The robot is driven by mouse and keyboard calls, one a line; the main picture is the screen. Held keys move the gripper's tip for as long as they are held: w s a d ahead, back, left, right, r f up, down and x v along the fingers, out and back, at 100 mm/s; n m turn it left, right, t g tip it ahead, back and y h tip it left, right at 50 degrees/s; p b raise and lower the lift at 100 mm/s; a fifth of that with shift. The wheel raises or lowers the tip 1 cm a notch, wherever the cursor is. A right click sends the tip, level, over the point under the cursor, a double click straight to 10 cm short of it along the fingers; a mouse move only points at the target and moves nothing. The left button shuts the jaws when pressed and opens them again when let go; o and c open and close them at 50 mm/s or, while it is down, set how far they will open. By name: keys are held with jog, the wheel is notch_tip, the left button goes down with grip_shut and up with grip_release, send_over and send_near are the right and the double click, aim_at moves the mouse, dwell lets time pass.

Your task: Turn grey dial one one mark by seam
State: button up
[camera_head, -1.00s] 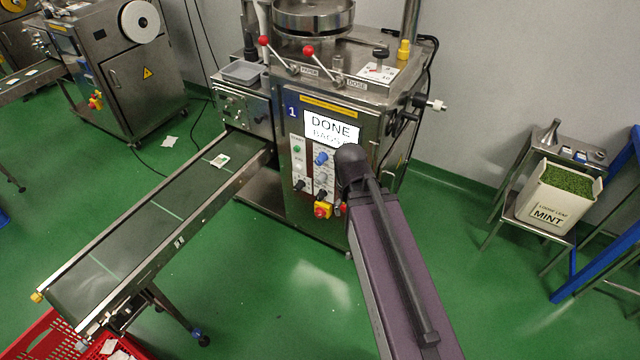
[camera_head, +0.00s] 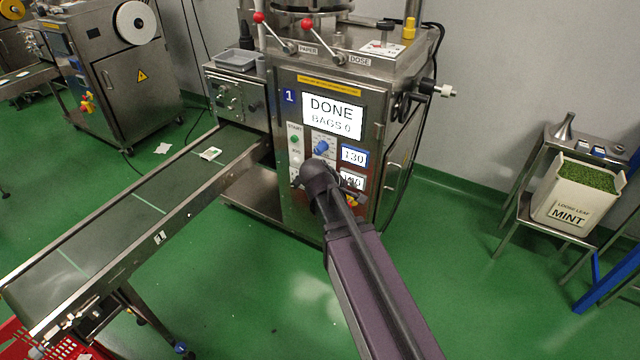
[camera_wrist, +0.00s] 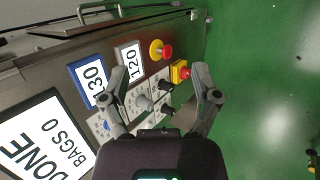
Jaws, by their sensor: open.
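Machine one (camera_head: 289,96), a steel cabinet with a blue "1" label, stands in the middle of the head view. Its screen (camera_head: 332,115) reads DONE, BAGS 0. What looks like the grey dial (camera_wrist: 143,102) shows between my fingers in the wrist view, on the panel; my arm hides it in the head view. Its pointer and marks are too small to read. My gripper (camera_wrist: 159,78) is open in front of the panel, with nothing held. The blue dial (camera_head: 321,147) is just above my wrist in the head view.
A blue-framed display (camera_head: 354,156) reads 130. A grey-framed display (camera_wrist: 130,60) sits beside it. Dark knobs (camera_wrist: 166,86) and a red stop button (camera_wrist: 180,71) on yellow lie close to my fingers.

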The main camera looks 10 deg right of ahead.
jog(key=w+a+f+n+t+h+b, duration=0.4)
jog(key=w+a+f+n+t+b, duration=0.6)
jog(key=b, duration=1.5)
jog(key=w+a+f+n, duration=0.2)
jog(key=w+n, duration=0.3)
jog(key=n, duration=0.1)
jog(key=shift+a+f+h+b, duration=0.25)
jog(key=shift+a+h+b, duration=0.05)
jog(key=shift+a+b, duration=0.05)
jog(key=x, duration=1.3)
jog(key=shift+w+d, duration=0.2)
jog(key=shift+w, duration=0.1)
grip_shut()
